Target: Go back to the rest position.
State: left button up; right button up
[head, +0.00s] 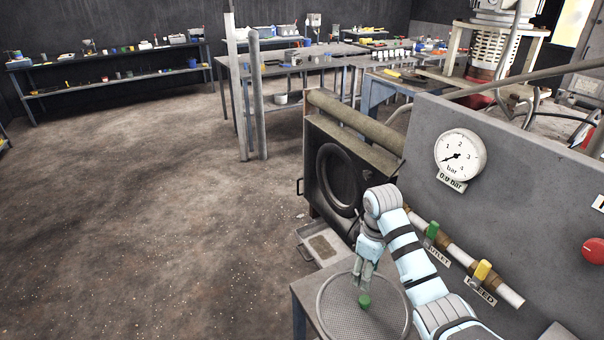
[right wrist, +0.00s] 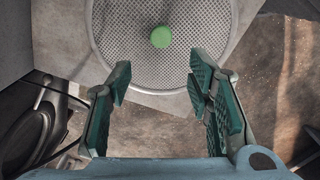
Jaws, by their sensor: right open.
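My right gripper (head: 363,270) hangs fingers down above a round mesh screen (head: 335,315) on a small table at the front. In the right wrist view its two fingers (right wrist: 160,100) stand wide apart with nothing between them. A small green object (head: 364,301) lies on the mesh just below the fingertips in the head view. In the right wrist view the green object (right wrist: 161,37) lies on the mesh screen (right wrist: 120,50) beyond the fingertips, apart from them. My left gripper is not in view.
A grey panel carries a gauge (head: 460,156) reading near zero, a green valve handle (head: 432,230), a yellow valve handle (head: 482,270) and a red button (head: 594,250). A black box with a round opening (head: 338,178) stands behind my right gripper. The floor at left is clear.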

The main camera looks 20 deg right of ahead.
jog(key=b, duration=0.3)
send_over(363, 298)
notch_tip(363, 298, down, 5)
jog(key=shift+f, duration=0.1)
pick_arm(q)
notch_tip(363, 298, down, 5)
jog(key=b, duration=0.1)
pick_arm(e)
notch_tip(363, 298, down, 7)
jog(key=shift+r, duration=0.1)
notch_tip(363, 298, up, 5)
jog(key=p, duration=0.6)
jog(key=shift+w+r, duration=0.15)
jog(key=shift+r, duration=0.05)
notch_tip(363, 298, up, 3)
jog(key=shift+f, duration=0.15)
jog(key=shift+r, duration=0.6)
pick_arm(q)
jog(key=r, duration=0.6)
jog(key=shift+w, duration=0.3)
pick_arm(e)
jog(key=shift+f, duration=0.1)
